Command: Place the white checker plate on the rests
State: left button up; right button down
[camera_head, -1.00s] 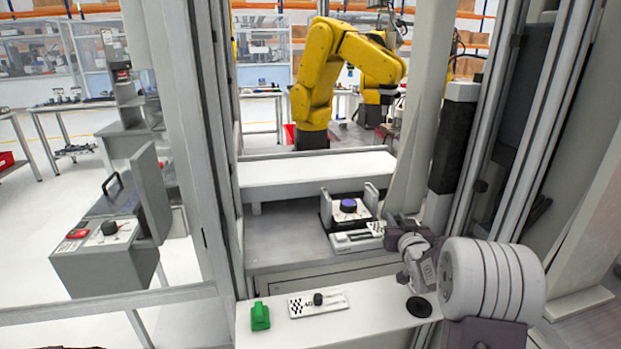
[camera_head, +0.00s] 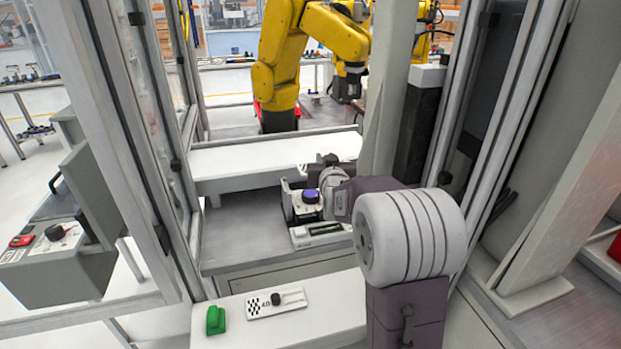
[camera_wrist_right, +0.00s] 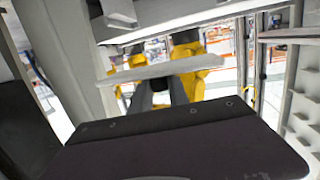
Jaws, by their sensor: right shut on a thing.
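The white checker plate (camera_head: 277,302), with a black knob, lies flat on the white front shelf (camera_head: 335,305). Beyond it stands a fixture with a blue-knobbed white block (camera_head: 306,206) and a pale strip (camera_head: 320,232) in front. Which parts are the rests I cannot tell. My right arm reaches over the fixture's right side, and my right gripper (camera_head: 322,172) is shut just behind the blue knob. What it holds is hidden by my wrist. My left gripper is not in view.
A small green object (camera_head: 216,320) sits left of the checker plate. A white bench (camera_head: 250,160) runs behind the fixture, with a yellow robot arm (camera_head: 285,65) beyond. Frame posts stand at both sides. A grey control box (camera_head: 60,250) is at the left.

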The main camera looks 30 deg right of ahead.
jog(key=w+f, duration=0.1)
jog(key=f, duration=0.1)
jog(key=w+a+f, duration=0.1)
jog(key=w+f, duration=0.3)
jog(key=shift+a+f+b, duration=0.25)
jog(key=shift+a+b, duration=0.1)
jog(key=shift+a, duration=0.05)
jog(key=shift+w+f, duration=0.1)
jog(key=shift+f, duration=0.3)
jog(key=shift+f, duration=0.1)
jog(key=c, duration=1.3)
grip_release()
jog(key=shift+o, duration=0.2)
